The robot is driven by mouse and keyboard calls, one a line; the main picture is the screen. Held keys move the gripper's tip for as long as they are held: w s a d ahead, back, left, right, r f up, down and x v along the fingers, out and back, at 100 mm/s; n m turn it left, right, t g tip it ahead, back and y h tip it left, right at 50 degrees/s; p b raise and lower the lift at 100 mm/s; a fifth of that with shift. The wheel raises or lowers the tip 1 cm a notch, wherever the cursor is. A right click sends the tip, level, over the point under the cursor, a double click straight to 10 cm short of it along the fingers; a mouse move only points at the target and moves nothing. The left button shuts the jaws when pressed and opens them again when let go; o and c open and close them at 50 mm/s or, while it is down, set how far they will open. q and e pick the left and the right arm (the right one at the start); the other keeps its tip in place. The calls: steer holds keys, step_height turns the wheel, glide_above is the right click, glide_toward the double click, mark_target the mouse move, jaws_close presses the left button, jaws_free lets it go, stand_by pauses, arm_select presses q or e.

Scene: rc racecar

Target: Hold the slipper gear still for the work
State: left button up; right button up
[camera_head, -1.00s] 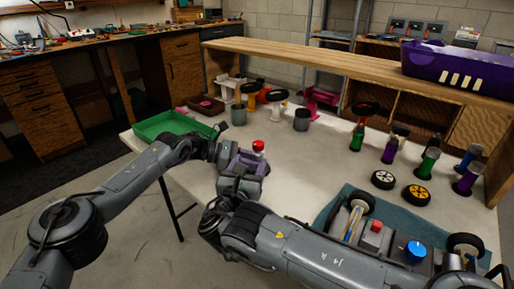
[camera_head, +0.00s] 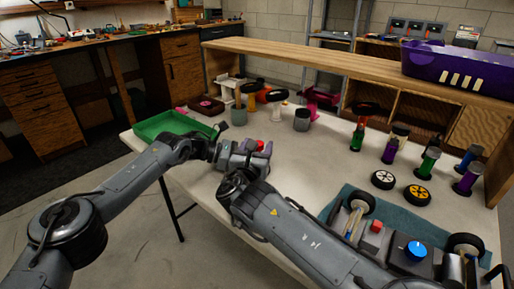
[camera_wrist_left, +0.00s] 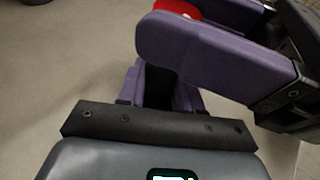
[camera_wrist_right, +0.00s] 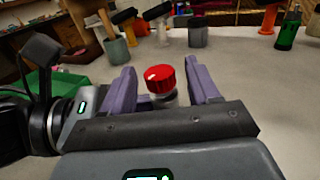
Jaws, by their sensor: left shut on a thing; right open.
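A small piece with a ribbed red cap (camera_wrist_right: 160,78) and a pale body stands above the table in the right wrist view. The cap also shows in the head view (camera_head: 261,145). My right gripper (camera_wrist_right: 163,88) is open, its two purple fingers on either side of the cap with gaps. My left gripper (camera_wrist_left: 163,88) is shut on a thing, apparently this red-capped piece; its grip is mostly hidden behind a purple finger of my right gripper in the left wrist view. I cannot make out a slipper gear by its shape.
An RC car with a blue knob (camera_head: 417,250) sits on a teal mat (camera_head: 395,207) at front right. A green tray (camera_head: 172,125) is at the left. The middle of the table is clear.

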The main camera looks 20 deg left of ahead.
steer(key=c, duration=1)
steer(key=shift+d+n+y, duration=0.2)
steer(key=shift+n+y, duration=0.6)
steer(key=shift+y, duration=0.4)
steer(key=shift+c, duration=0.3)
arm_select(q)
steer(key=shift+d, duration=0.1)
arm_select(e)
steer(key=shift+d+n+g+y, duration=0.1)
steer(key=shift+n+g+y, duration=0.4)
steer(key=shift+y, duration=0.4)
steer(key=o, duration=1.1)
steer(key=shift+c, duration=0.2)
